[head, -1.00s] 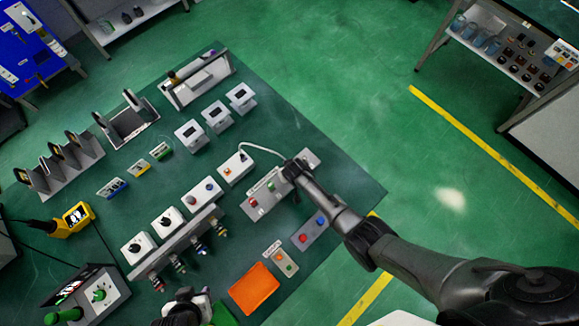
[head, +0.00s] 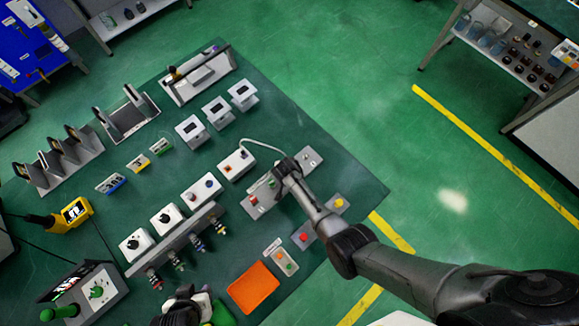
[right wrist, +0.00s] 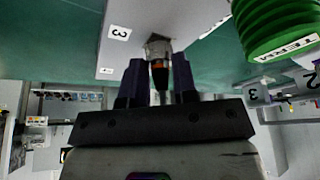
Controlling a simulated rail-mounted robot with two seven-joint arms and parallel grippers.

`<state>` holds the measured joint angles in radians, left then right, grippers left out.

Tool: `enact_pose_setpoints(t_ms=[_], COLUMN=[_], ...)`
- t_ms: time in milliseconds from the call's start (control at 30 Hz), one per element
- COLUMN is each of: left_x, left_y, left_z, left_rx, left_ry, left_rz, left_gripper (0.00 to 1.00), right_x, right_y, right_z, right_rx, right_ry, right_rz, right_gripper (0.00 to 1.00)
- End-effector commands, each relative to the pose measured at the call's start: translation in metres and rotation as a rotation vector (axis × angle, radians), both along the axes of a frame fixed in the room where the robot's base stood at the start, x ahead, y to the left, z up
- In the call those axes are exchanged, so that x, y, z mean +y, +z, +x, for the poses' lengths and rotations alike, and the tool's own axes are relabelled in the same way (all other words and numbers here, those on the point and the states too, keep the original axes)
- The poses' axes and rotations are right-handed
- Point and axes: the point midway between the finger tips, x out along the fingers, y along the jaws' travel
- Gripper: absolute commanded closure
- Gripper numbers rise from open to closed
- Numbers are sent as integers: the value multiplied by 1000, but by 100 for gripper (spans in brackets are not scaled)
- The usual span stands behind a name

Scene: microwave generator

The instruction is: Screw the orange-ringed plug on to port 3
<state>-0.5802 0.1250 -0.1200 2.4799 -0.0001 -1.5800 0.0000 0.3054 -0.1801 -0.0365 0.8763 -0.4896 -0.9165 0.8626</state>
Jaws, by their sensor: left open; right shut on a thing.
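The orange-ringed plug (right wrist: 160,72) has a dark body. In the right wrist view it stands between the two fingers of my right gripper (right wrist: 160,64), which is shut on it. In the head view my right gripper (head: 283,172) is over a grey panel (head: 257,202) and hides the plug. My left gripper (head: 186,305) is open at the bottom edge, partly cut off.
In the head view an orange tray (head: 253,288), a red-buttoned panel (head: 304,237) and a rack with several connectors (head: 185,240) are nearby. The table's right corner is clear.

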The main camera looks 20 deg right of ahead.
Motion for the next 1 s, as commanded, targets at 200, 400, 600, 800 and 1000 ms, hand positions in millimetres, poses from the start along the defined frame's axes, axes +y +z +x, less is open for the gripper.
enact_pose_setpoints(t_ms=[200,400,600,800,1000], left_x=[1,0,-2,-3,-3], left_y=[0,0,0,0,2], left_z=[0,0,0,0,0], left_rx=[0,0,0,0,0], left_ry=[-1,-1,4,8,7], left_rz=[2,1,-6,-12,-11], left_gripper=[57,57,57,57,57], right_x=[0,0,0,0,0], right_y=[0,0,0,0,2], right_z=[0,0,0,0,0], right_rx=[0,0,0,0,0], right_ry=[-4,-3,-3,-3,-2], right_rz=[0,0,0,0,0], right_gripper=[97,72,53,47,47])
